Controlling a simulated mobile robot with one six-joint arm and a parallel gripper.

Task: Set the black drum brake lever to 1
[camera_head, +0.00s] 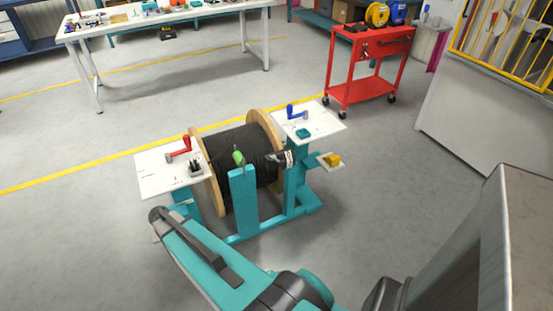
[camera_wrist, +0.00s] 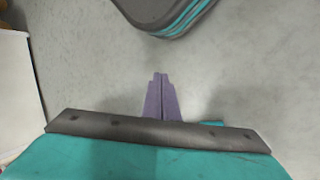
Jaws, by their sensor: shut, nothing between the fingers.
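A wooden-flanged reel wound with black cable (camera_head: 240,160) stands in a teal frame in the head view. A red-handled lever (camera_head: 180,150) is on the white plate (camera_head: 150,163) to its left. A blue-handled lever (camera_head: 293,112) is on the white plate (camera_head: 325,122) to its right. A green-tipped part (camera_head: 238,158) shows above the front teal post. I cannot tell which is the brake lever, nor read its setting. My gripper's purple fingers (camera_wrist: 161,92) are shut and empty in the wrist view, above grey floor, with no lever near them. My gripper is not clear in the head view.
A small yellow block (camera_head: 333,158) sits on a side shelf of the frame. A red cart (camera_head: 368,60) with reels stands at the back right. A white workbench (camera_head: 170,17) is at the back left. Grey floor around the frame is mostly clear.

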